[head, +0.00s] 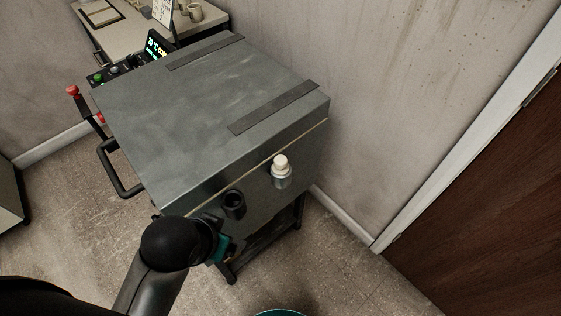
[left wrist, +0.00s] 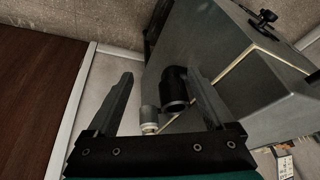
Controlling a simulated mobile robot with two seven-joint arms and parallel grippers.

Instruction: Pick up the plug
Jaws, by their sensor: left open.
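A metal piece with a pale cap, which looks like the plug (head: 281,171), sticks out from the front side of the grey box (head: 200,105). It also shows in the left wrist view (left wrist: 150,118). A black cylinder, open at its end (head: 233,204), juts from the same side, to the left of the plug in the head view. It also shows in the left wrist view (left wrist: 174,90). My left gripper (left wrist: 160,76) is open and empty, its fingers pointing toward the box side. In the head view my arm hides most of it. My right gripper is not in view.
The box stands on a dark frame (head: 298,210), with a handle (head: 112,170) on its left. A lit display (head: 157,45) and a bench (head: 128,30) are behind. A wall and a brown door (head: 490,200) are at the right. Some floor is clear before the door.

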